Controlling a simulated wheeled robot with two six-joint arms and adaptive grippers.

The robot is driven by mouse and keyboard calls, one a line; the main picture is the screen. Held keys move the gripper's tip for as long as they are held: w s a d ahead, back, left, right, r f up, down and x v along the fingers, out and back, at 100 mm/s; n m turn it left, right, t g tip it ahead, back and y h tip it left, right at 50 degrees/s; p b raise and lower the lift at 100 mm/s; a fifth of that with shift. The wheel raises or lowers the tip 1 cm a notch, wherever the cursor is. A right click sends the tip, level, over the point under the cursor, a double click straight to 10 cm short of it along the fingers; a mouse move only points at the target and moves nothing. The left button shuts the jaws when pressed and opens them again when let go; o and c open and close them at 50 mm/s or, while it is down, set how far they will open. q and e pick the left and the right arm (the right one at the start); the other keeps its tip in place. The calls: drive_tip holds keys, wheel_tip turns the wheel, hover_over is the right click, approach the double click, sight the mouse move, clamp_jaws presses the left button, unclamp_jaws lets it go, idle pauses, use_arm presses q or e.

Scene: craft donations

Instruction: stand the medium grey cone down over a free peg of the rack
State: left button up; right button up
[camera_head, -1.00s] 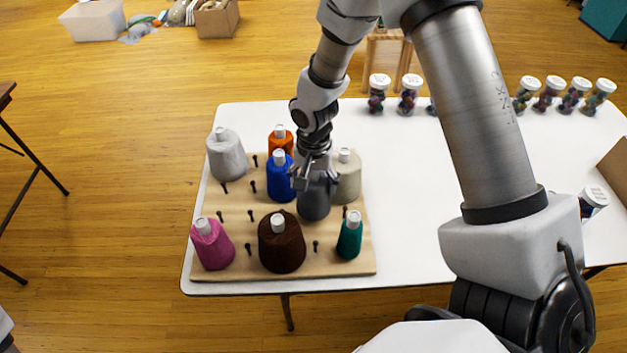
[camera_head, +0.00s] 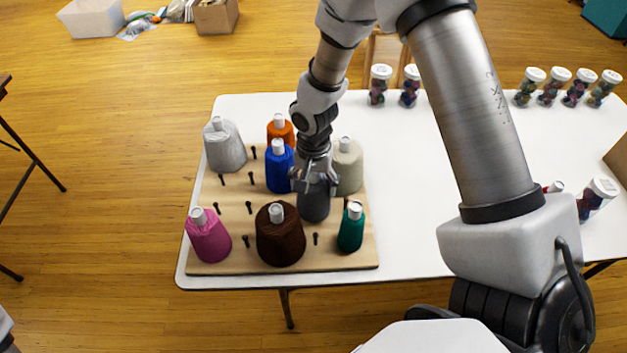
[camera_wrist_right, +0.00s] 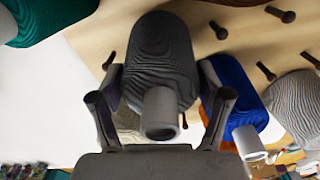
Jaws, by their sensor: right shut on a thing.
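The medium grey cone (camera_head: 314,205) is in the grip of my right gripper (camera_head: 315,182), upright over the wooden rack (camera_head: 225,262). In the right wrist view the dark grey ribbed cone (camera_wrist_right: 160,45) sits between the two fingers of the gripper (camera_wrist_right: 163,88), its pale tube end toward the camera. In the head view the cone stands between the blue, cream, brown and teal cones. My left gripper is not in view.
Close around it are the blue (camera_head: 279,168), cream (camera_head: 347,168), brown (camera_head: 280,238) and teal cones (camera_head: 351,230). A pink cone (camera_head: 208,238), light grey cone (camera_head: 225,150) and orange cone (camera_head: 279,131) stand farther off. Bare pegs (camera_head: 249,208) show at the rack's left. Jars (camera_head: 380,85) line the table's back.

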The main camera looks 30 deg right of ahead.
drive_tip(key=shift+f, duration=0.25)
idle(0.3)
drive_tip(key=o, duration=1.3)
drive_tip(key=shift+c, duration=0.2)
